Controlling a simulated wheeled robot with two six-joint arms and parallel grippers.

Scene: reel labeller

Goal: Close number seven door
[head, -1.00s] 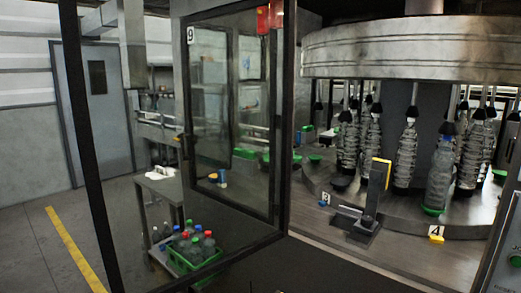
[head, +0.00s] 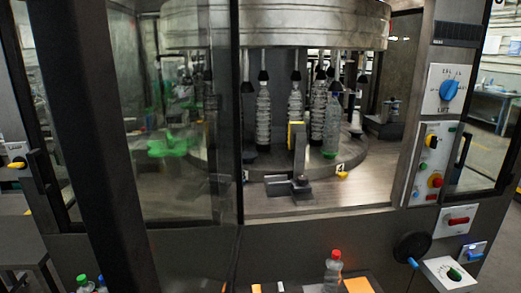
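A dark-framed glass door panel (head: 185,215) stands at the left of the machine in the head view. A thick dark upright (head: 108,150) crosses the foreground at its left. I cannot tell whether the panel is open or shut. No number seven is readable on any door. Another dark-framed glass pane (head: 480,160) is at the right edge beside the control column. Neither of my grippers is in view.
A black handwheel (head: 411,249) sticks out below. A red-capped bottle (head: 332,270) stands at the bottom.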

